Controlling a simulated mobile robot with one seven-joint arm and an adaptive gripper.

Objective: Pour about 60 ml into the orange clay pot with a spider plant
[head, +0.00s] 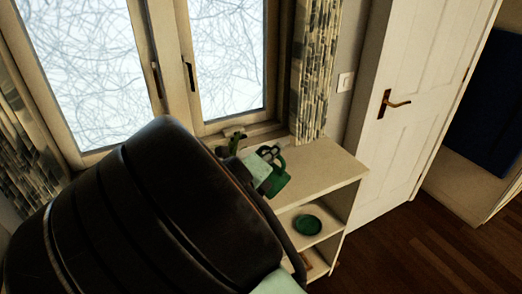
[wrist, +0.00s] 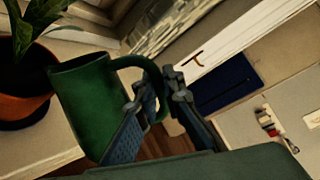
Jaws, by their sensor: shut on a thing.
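My gripper (wrist: 162,84) is shut on the handle of a green jug (wrist: 84,105), which fills the left middle of the wrist view. The orange clay pot (wrist: 14,112) with the spider plant (wrist: 30,28) stands on a pale surface, left of the jug in the picture. The jug's rim shows near the pot's right side; I cannot tell the gap or see any water. In the head view the jug (head: 277,181) is above the white shelf top, with my gripper (head: 268,154) at it. Leaves (head: 236,143) show behind; my arm hides the pot there.
The white shelf unit (head: 330,172) stands under the window, with a green dish (head: 307,225) on a lower shelf. A curtain (head: 318,70) hangs behind it. A white door (head: 415,85) is at right. Dark wooden floor (head: 410,250) is clear at lower right.

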